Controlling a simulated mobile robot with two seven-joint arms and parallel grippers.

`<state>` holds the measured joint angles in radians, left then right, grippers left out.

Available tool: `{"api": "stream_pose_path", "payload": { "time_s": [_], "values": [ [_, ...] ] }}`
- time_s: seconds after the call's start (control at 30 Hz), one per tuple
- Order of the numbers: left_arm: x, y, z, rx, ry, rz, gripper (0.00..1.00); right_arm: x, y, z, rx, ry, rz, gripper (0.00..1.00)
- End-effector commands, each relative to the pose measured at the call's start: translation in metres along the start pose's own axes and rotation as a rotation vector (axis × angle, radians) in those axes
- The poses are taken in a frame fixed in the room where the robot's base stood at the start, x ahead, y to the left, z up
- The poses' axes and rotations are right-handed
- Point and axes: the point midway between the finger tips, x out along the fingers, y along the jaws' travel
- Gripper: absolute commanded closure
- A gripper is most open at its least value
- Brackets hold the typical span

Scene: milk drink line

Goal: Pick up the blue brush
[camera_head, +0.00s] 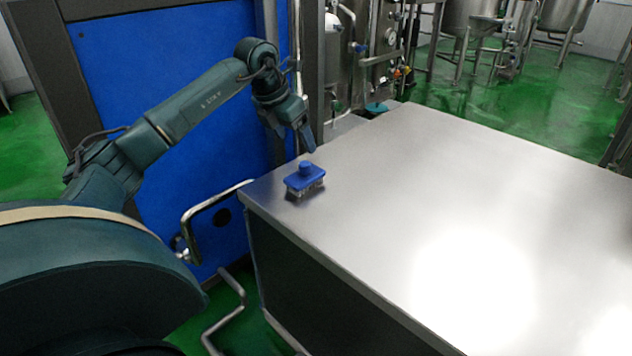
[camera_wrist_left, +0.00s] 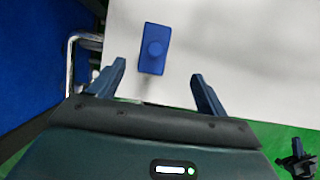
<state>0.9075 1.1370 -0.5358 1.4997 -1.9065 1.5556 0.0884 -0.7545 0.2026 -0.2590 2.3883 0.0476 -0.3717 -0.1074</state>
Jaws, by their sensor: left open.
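The blue brush (camera_head: 305,179) stands bristles down near the left corner of the steel table, its round knob on top. In the left wrist view the brush (camera_wrist_left: 154,50) lies ahead of the fingertips, between the lines of the two fingers. My left gripper (camera_head: 310,147) is above and just behind the brush, fingers pointing down. In the left wrist view the left gripper (camera_wrist_left: 158,70) is open, with nothing between its fingers. The brush is apart from the fingers.
The steel table (camera_head: 450,190) is otherwise bare, with wide free room right of the brush. A blue panel (camera_head: 170,60) stands behind my left arm. A bent metal rail (camera_head: 205,210) is beside the table's left corner. Tanks (camera_head: 470,15) stand at the back.

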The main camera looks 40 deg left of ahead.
Motion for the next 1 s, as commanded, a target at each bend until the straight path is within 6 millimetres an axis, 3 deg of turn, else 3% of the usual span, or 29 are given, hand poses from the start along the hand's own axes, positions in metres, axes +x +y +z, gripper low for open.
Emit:
{"api": "stream_pose_path", "payload": {
  "time_s": [0.4, 0.63, 0.8, 1.0],
  "values": [
    [0.066, 0.006, -0.002, -0.005, 0.007, 0.015, 0.24, 0.009, -0.004, 0.013, -0.035, -0.012, -0.015, 1.0],
    [0.083, 0.006, -0.002, -0.004, 0.007, 0.016, 0.24, 0.011, -0.005, 0.016, -0.044, -0.014, -0.017, 1.0],
    [0.11, 0.008, -0.004, -0.005, 0.008, 0.014, 0.24, 0.015, -0.005, 0.018, -0.064, 0.022, -0.014, 1.0],
    [0.128, 0.009, -0.004, -0.005, 0.006, 0.016, 0.24, 0.017, -0.004, 0.015, -0.073, 0.056, -0.009, 1.0]
  ]
}}
